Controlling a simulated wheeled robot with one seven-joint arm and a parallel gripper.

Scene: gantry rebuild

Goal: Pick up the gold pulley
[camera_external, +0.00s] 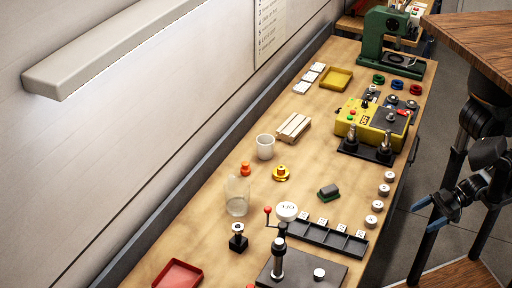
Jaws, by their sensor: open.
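The gold pulley (280,173) is a small, stepped round piece on the wooden workbench, near its middle. It sits in the open, with a small orange piece (245,169) to its left. My gripper (423,216) is at the right of the picture, beyond the bench's right edge and well apart from the pulley. Its blue-tipped fingers are open, and I see nothing between them.
A white cup (265,147) stands behind the pulley and a glass jar (237,196) at its front left. A dark block on a green base (328,192) lies to its right. A black tray (317,238) and a yellow control box (372,124) stand nearer my gripper.

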